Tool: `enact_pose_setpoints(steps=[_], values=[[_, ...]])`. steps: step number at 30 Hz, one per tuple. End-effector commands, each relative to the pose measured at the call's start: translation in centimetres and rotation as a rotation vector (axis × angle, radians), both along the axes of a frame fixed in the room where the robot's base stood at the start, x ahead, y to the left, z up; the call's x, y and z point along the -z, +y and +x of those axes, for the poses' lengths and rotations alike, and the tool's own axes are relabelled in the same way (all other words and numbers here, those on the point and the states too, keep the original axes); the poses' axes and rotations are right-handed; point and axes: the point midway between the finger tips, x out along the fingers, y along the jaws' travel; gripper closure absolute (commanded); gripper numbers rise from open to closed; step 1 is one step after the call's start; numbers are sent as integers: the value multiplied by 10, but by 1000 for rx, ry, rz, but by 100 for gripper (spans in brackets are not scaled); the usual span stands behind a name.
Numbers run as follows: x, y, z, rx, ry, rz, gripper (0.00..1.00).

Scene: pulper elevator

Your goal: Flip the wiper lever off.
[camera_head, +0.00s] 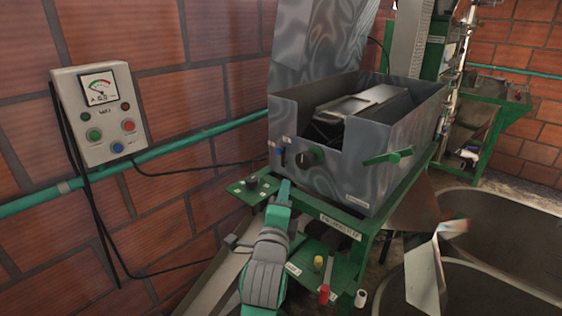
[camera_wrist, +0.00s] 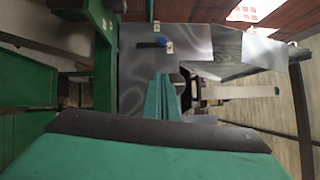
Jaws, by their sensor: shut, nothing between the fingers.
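I cannot tell for certain which control is the wiper lever, as the labels are too small to read. A green lever (camera_head: 388,157) sits tilted on the right side of the grey metal machine box (camera_head: 335,185). The blue toggle also shows in the wrist view (camera_wrist: 161,42), above my fingers. My gripper (camera_head: 285,184) is shut and empty, in front of and below the blue toggle. In the wrist view its teal fingers (camera_wrist: 163,97) point at the metal panel.
A green control plate (camera_head: 250,188) with a dark knob lies left of my gripper. A wall control box (camera_head: 101,114) with a gauge and buttons hangs at the left. A red-handled part (camera_head: 324,293) and other small items sit low on the green frame. A large basin (camera_head: 500,230) stands right.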

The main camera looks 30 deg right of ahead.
Motion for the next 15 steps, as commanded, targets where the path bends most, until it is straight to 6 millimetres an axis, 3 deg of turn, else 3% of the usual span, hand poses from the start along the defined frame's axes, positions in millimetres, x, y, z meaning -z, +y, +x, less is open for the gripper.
enact_pose_setpoints(steps=[8,15], values=[[0,-2,2,-1,1,-2,100],[-3,-20,26,0,1,-1,100]])
